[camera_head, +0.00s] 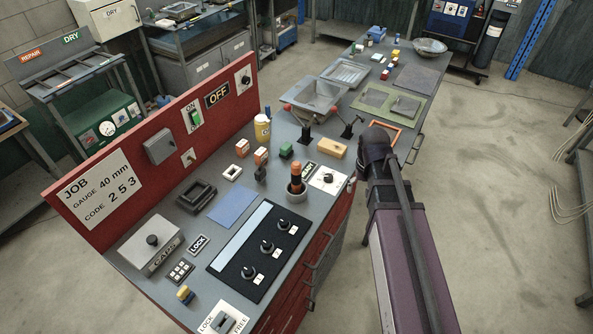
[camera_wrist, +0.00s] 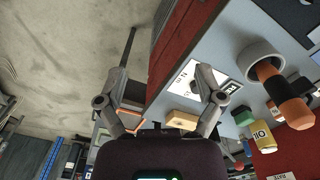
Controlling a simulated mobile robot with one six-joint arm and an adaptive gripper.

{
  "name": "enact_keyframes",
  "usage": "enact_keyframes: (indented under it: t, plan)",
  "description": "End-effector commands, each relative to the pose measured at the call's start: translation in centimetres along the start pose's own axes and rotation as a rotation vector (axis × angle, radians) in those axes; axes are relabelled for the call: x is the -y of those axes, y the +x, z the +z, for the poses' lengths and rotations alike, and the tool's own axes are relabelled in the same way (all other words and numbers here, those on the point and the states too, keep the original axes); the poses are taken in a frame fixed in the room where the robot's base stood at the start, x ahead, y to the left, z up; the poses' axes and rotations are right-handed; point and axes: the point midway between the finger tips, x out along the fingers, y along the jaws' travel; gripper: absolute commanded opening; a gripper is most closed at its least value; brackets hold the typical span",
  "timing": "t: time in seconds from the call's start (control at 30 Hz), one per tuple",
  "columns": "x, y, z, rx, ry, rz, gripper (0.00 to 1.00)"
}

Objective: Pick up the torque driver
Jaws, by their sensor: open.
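In the head view my arm hides the fingers.
A white dial plate (camera_head: 327,178) sits right of the holder. A green block (camera_head: 286,150), a yellow block (camera_head: 332,148) and a yellow can (camera_head: 262,129) stand behind. A black knob panel (camera_head: 258,250) lies in front. A red backboard (camera_head: 160,150) borders the far side.

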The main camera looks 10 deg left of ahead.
Motion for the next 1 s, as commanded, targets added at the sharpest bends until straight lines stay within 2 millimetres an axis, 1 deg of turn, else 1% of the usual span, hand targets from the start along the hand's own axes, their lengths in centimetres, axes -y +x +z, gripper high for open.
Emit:
enact_keyframes:
  t: [0.03, 0.17, 0.3, 0.5, 0.6, 0.7, 0.8, 1.0]
  plan:
    - [1.5, -1.9, -1.4, 0.000, -0.024, 0.000, 0.87]
    - [5.1, -4.2, -3.6, 0.000, -0.076, 0.000, 0.87]
    - [9.3, -6.7, -5.6, 0.000, -0.132, 0.000, 0.87]
    - [15.2, -9.9, -7.8, 0.000, -0.205, 0.000, 0.87]
    - [17.4, -11.0, -8.4, 0.000, -0.233, 0.000, 0.87]
    - [19.0, -11.6, -8.8, 0.000, -0.251, -0.001, 0.87]
    - [19.7, -11.8, -8.9, 0.000, -0.260, -0.001, 0.87]
    - [19.9, -11.7, -8.8, 0.000, -0.263, -0.001, 0.87]
